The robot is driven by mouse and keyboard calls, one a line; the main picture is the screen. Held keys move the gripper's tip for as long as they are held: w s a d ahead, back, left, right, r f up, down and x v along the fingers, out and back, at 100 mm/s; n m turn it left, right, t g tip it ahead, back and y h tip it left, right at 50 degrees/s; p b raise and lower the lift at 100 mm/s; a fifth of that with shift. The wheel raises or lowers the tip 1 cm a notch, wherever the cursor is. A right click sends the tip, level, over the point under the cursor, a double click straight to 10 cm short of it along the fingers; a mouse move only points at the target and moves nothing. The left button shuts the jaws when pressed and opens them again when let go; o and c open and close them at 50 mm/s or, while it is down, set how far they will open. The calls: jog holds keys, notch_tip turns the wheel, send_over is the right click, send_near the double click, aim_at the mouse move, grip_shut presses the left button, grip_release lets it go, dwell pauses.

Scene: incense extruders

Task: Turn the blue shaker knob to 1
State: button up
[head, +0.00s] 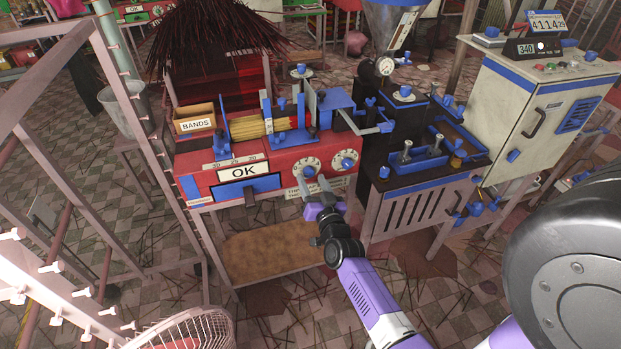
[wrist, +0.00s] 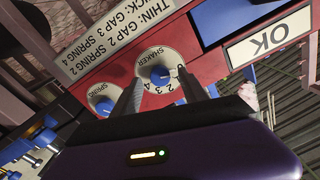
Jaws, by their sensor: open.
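The blue shaker knob (wrist: 160,75) sits on a round pale dial marked SHAKER on the red panel, with small numbers along one side of the dial. I cannot read where the knob points. In the head view the shaker knob (head: 310,171) is the dial nearer the OK sign. My gripper (head: 317,184) is in front of the panel at this dial, partly covering its lower edge. In the wrist view my gripper (wrist: 161,74) is open, with one finger on either side of the knob. Contact cannot be told.
The spring knob (wrist: 103,107) is close beside the shaker dial, near one finger; it also shows in the head view (head: 346,162). The OK sign (head: 243,171) and a blue drawer-like part (head: 230,191) are to the left. A dark machine (head: 420,205) stands right.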

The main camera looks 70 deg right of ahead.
jog(key=shift+x, duration=0.9)
jog(key=shift+c, duration=0.4)
grip_shut()
jog(key=shift+m, duration=0.3)
jog(key=m, duration=0.3)
jog(key=shift+m+b, duration=0.4)
jog(key=shift+m, duration=1.5)
